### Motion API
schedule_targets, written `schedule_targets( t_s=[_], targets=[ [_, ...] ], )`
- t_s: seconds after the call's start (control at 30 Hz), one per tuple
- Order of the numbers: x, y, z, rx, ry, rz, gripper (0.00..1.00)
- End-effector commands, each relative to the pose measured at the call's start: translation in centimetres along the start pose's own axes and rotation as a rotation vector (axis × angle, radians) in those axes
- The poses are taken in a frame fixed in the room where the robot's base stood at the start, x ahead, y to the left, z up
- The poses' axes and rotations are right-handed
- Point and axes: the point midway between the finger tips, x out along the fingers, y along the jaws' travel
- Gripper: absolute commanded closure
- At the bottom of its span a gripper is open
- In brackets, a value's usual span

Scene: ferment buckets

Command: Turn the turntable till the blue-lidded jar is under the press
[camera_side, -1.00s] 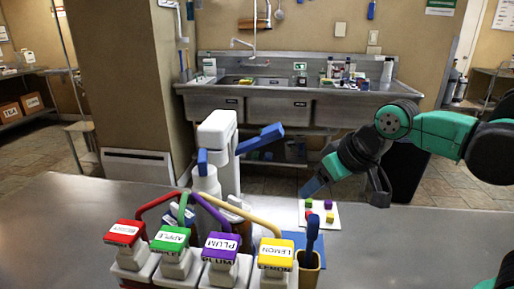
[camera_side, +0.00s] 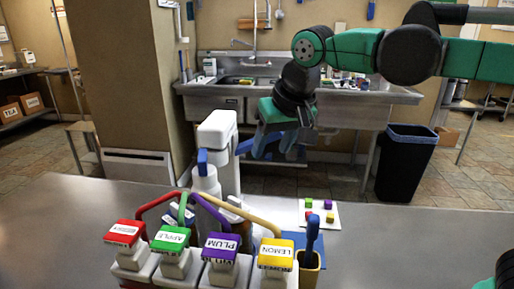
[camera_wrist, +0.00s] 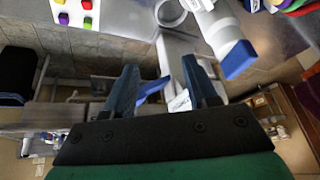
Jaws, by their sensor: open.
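The press (camera_side: 217,130) is a white column with a blue ram (camera_side: 202,162) on its left and a blue lever (camera_side: 245,146) on its right. A white cylindrical body (camera_side: 206,182) stands below the ram. In the wrist view, the blue lever (camera_wrist: 152,90) shows between my two spread fingers; contact cannot be told. A small dark blue, labelled thing (camera_side: 183,213) shows behind the front bottles; I cannot tell whether it is the blue-lidded jar. The turntable is mostly hidden by the bottles.
Bottles with red (camera_side: 125,232), green (camera_side: 171,238), purple (camera_side: 221,245) and yellow (camera_side: 276,253) labelled tops stand in front, with curved coloured handles. A wooden holder (camera_side: 309,271) holds a blue tool. A white card (camera_side: 320,214) bears coloured cubes. The table's right side is clear.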

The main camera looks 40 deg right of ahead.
Motion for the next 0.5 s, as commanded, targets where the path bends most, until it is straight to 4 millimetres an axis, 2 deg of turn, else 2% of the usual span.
schedule_targets(
  t_s=[0.03,0.1,0.23,0.37,0.5],
  targets=[
    [-0.2,-1.9,-1.3,0.02,-0.016,0.017,0.49],
    [-0.4,-4.0,-2.6,0.064,-0.034,0.048,0.49],
    [-0.3,-7.6,-4.0,0.137,-0.047,0.103,0.49],
    [0.0,-9.9,-4.4,0.191,-0.047,0.142,0.49],
    [0.3,-10.9,-4.5,0.219,-0.043,0.161,0.49]
  ],
)
